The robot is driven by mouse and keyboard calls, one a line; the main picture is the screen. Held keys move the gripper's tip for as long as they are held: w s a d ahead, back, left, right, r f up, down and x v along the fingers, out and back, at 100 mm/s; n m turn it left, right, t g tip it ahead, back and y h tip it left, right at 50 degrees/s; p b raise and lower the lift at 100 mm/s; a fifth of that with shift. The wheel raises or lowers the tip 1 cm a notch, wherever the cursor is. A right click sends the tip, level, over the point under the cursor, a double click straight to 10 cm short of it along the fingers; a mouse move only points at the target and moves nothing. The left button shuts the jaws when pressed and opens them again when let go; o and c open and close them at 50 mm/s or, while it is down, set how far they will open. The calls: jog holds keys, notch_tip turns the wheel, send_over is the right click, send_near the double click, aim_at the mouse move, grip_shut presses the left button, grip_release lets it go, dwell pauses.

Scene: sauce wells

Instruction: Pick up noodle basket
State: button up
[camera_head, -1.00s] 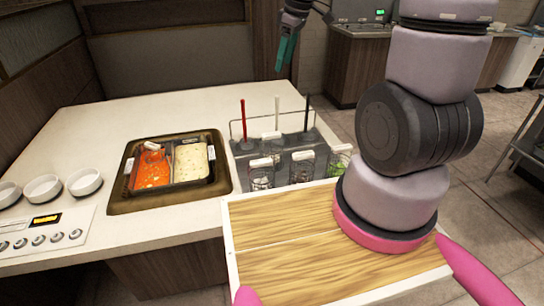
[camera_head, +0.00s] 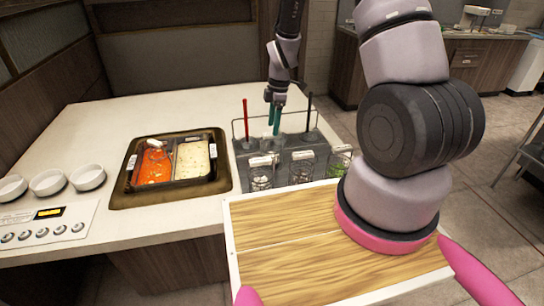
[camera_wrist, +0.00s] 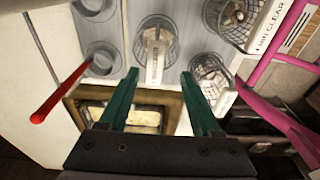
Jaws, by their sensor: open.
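Several wire noodle baskets with pale handle tags sit in the grey rack, such as the left one (camera_head: 261,180), the middle one (camera_head: 301,170) and the right one (camera_head: 340,164), which has green contents. In the wrist view, one basket (camera_wrist: 157,32) is ahead between the fingers, another (camera_wrist: 208,72) is close to the right finger, and a third (camera_wrist: 236,16) is at the upper right. My gripper (camera_head: 274,119) has teal fingers and hangs over the back of the rack. In the wrist view its fingers (camera_wrist: 160,103) are apart with nothing between them.
A red upright handle (camera_head: 245,112) and a black one (camera_head: 309,108) rise at the rack's back. Left is a sauce well (camera_head: 112,198) with red and cream sauces, then white bowls (camera_head: 48,182). A wooden board (camera_head: 285,215) lies in front. The counter behind the well is clear.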

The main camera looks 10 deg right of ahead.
send_over(272, 149)
jog(key=w, duration=0.2)
jog(key=f, duration=0.5)
jog(key=shift+s+d, duration=0.15)
jog(key=shift+s, duration=0.05)
jog(key=shift+c, duration=0.3)
grip_shut()
